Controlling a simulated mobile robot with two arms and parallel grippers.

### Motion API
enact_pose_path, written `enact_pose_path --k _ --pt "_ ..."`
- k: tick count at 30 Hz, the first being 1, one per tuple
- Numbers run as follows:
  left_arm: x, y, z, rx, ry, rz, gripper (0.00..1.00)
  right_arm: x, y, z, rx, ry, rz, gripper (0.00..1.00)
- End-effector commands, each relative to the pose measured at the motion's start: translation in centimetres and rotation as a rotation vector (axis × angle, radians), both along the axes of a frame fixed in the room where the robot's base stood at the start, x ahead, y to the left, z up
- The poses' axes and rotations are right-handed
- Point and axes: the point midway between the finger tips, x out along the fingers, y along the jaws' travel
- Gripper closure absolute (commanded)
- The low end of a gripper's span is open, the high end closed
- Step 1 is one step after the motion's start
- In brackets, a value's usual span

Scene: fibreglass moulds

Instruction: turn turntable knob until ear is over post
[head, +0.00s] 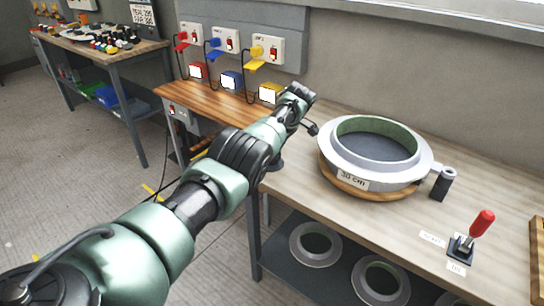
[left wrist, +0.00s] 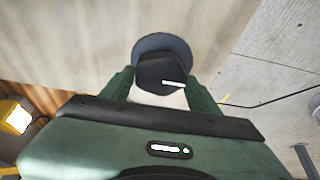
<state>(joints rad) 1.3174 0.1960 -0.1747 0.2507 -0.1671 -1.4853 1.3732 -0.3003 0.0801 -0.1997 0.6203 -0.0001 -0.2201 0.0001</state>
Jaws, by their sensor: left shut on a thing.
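A round grey mould (head: 372,150) with a raised ring and a "30 cm" label sits on a wooden turntable (head: 368,190) on the bench. At its right side a small grey ear (head: 449,172) with a hole appears at the top of a dark post (head: 440,188); I cannot tell how exactly they line up. A black knob (left wrist: 160,72) on a dark round base stands at the bench's left end; its base edge (head: 276,164) shows below my arm. My left gripper (left wrist: 160,90) is shut on the knob, one green finger each side. In the head view my arm hides its fingers.
A red-handled lever (head: 480,224) stands on the bench at right, by small labels. Sockets with red, blue and yellow plugs (head: 258,52) are on the wall behind a wooden bench (head: 215,100). Several moulds (head: 316,244) lie on the lower shelf.

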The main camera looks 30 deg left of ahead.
Motion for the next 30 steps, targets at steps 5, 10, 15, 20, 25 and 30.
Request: enact_pose_path --k 5,10,15,20,25,30 --pt "0.0 0.0 0.1 -0.001 -0.001 0.004 0.80 0.0 0.0 -0.1 0.000 0.000 0.000 0.64" --pt "0.0 0.0 0.1 -0.001 -0.001 0.004 0.80 0.0 0.0 0.0 0.000 0.000 0.000 0.64" --pt "0.0 0.0 0.1 -0.001 -0.001 0.003 0.17 0.0 0.0 0.0 0.000 0.000 0.000 0.64" --pt "0.0 0.0 0.1 -0.001 0.000 0.003 0.17 0.0 0.0 0.0 0.000 0.000 0.000 0.64" --pt "0.0 -0.2 0.5 -0.001 -0.001 0.002 0.17 0.0 0.0 0.3 0.001 0.000 0.000 0.64" --pt "0.0 -0.9 2.7 0.000 -0.003 0.001 0.17 0.0 0.0 1.8 0.001 0.000 0.000 0.64"
